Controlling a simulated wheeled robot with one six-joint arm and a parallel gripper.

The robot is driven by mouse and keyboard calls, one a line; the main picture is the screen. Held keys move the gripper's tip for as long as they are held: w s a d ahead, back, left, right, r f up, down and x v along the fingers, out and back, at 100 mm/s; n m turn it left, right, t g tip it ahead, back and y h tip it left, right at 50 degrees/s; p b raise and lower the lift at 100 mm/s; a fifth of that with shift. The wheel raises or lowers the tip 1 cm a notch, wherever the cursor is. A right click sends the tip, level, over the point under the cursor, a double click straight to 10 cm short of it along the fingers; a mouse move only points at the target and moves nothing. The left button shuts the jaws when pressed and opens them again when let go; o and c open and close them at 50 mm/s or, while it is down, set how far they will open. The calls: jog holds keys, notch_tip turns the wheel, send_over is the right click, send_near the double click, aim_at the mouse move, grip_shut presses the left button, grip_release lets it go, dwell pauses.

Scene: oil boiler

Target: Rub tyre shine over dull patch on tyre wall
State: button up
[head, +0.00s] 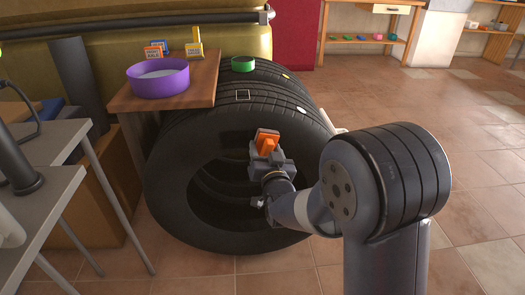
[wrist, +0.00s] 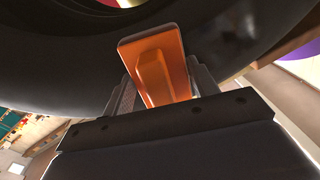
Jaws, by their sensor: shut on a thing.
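A large black tyre (head: 180,200) stands upright, its side wall facing me; it also fills the upper part of the wrist view (wrist: 60,55). A darker patch (head: 236,145) shows faintly on the upper side wall, left of my gripper. My gripper (head: 266,155) is shut on an orange applicator block (head: 268,141), in front of the upper right side wall. In the wrist view the orange block (wrist: 157,68) sits between the fingers, its far end towards the tyre. I cannot tell whether it touches the rubber.
A wooden table (head: 200,93) at the tyre's upper left holds a purple bowl (head: 158,82) and small signs. A grey table (head: 60,140) stands left. Tiled floor is open at right.

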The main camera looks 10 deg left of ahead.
jog(key=shift+w+d, duration=0.1)
jog(key=shift+d, duration=0.4)
jog(key=shift+s+a, duration=0.2)
jog(key=shift+a, duration=0.95)
jog(key=shift+w+d, duration=0.2)
jog(key=shift+d, duration=1)
jog(key=shift+a, duration=0.65)
jog(key=shift+s, duration=0.1)
jog(key=shift+a+v, duration=0.15)
jog(key=shift+v, duration=1.6)
jog(key=shift+a+v, duration=0.1)
jog(key=shift+v, duration=1.65)
jog(key=shift+r, duration=0.15)
